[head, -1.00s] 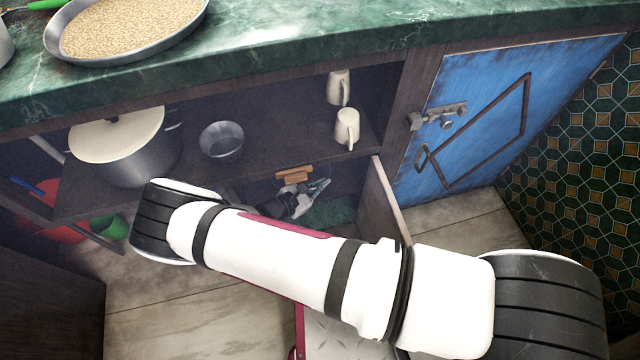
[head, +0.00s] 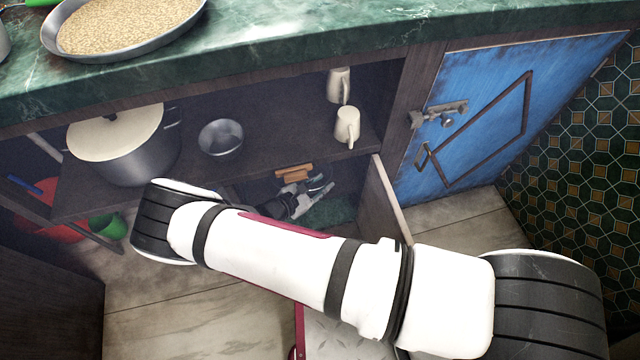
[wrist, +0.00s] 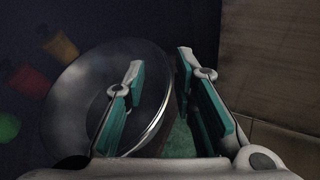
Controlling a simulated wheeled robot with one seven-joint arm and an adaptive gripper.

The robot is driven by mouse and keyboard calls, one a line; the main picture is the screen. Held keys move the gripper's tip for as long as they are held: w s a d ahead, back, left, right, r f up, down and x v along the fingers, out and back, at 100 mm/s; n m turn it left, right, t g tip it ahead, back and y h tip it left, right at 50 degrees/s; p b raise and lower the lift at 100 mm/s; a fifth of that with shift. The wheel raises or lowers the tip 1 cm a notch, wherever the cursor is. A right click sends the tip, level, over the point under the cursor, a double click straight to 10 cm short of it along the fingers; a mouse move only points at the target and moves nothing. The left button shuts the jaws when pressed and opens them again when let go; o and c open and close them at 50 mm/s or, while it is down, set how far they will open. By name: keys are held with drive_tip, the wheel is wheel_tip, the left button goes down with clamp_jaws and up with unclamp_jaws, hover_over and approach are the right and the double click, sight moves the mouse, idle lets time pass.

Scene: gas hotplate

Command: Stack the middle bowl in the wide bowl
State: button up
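A shiny metal bowl (wrist: 75,100) fills the left of the wrist view, in the dark lower compartment. My gripper (wrist: 165,90) is open around its right rim: the left finger is over the bowl's inside, the right finger outside, with a gap on both sides of the rim. In the head view my gripper (head: 312,202) is small and partly hidden by the cabinet and my arm. Another small metal bowl (head: 221,140) stands empty on the upper shelf. I cannot tell from size which is the middle or the wide bowl.
A lidded pot (head: 130,150) stands left of the small bowl on the shelf (head: 270,125); two cream mugs (head: 347,125) stand right. An open door panel (head: 383,205) borders the lower compartment. Red and green items (head: 108,227) lie at lower left. A pan of grain (head: 125,28) is on the counter.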

drive_tip(key=shift+r+p, duration=0.3)
drive_tip(key=shift+r, duration=0.3)
drive_tip(key=p+v, duration=0.2)
drive_tip(key=v, duration=1)
drive_tip(key=shift+f, duration=0.1)
drive_tip(key=shift+s, duration=0.1)
